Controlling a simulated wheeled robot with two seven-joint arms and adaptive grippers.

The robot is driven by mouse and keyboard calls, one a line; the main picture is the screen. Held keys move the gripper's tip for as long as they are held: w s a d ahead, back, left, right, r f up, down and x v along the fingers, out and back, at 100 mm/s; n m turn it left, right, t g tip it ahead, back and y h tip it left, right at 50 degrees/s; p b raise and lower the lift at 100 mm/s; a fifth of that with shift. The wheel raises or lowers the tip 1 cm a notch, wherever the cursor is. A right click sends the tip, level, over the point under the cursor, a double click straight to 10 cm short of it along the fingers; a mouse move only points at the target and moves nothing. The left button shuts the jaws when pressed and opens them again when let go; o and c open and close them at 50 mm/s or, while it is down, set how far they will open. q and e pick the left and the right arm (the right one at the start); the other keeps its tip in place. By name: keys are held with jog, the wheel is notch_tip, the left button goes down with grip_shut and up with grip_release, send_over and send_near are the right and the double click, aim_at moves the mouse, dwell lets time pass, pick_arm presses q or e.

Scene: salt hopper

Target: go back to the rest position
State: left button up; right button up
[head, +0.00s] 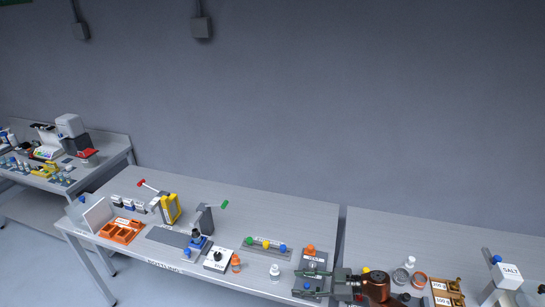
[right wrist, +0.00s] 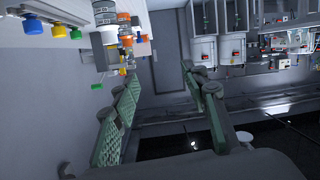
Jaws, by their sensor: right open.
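My right gripper (head: 308,283) shows near the bottom of the head view, its arm coming in from the right. Its two green-padded fingers are apart and nothing is between them. It is over the front part of the benches, near the gap between the middle and right ones. In the right wrist view the open fingers (right wrist: 165,100) point away from the camera, with empty space between them. My left gripper is in neither view.
The middle bench (head: 300,208) holds an orange tray (head: 121,231), a yellow device (head: 171,208) and a grey plate with coloured knobs (head: 266,246). An orange-capped bottle (head: 236,264) and a white bottle (head: 274,272) stand left of my gripper. A salt hopper (head: 507,275) stands far right.

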jog(key=s+d+f+m+t+h, duration=0.4)
jog(key=s+d+f+m+h, duration=0.1)
jog(key=d+m+h, duration=0.25)
jog(key=s+d+f+m+t+h, duration=0.4)
jog(key=s+d+m+h, duration=0.15)
jog(key=d+m, duration=0.2)
jog(key=s+d+f+m+g+h, duration=0.1)
jog(key=s+d+f+g, duration=0.15)
jog(key=s, duration=0.55)
jog(key=s+d+f+g+h, duration=0.1)
jog(key=s+d+g, duration=0.25)
jog(key=s, duration=0.45)
jog(key=s+d+f+m+g+h, duration=0.15)
jog(key=s+d, duration=0.25)
jog(key=s, duration=0.4)
notch_tip(320, 180, down, 28)
jog(key=s+a+n+g+y+b, duration=0.1)
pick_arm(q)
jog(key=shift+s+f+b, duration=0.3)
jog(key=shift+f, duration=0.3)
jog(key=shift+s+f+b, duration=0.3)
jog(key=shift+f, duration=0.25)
pick_arm(e)
jog(key=s+f+n+g, duration=0.1)
jog(key=s+f, duration=1.9)
jog(key=f, duration=0.1)
jog(key=shift+s+f+g, duration=0.35)
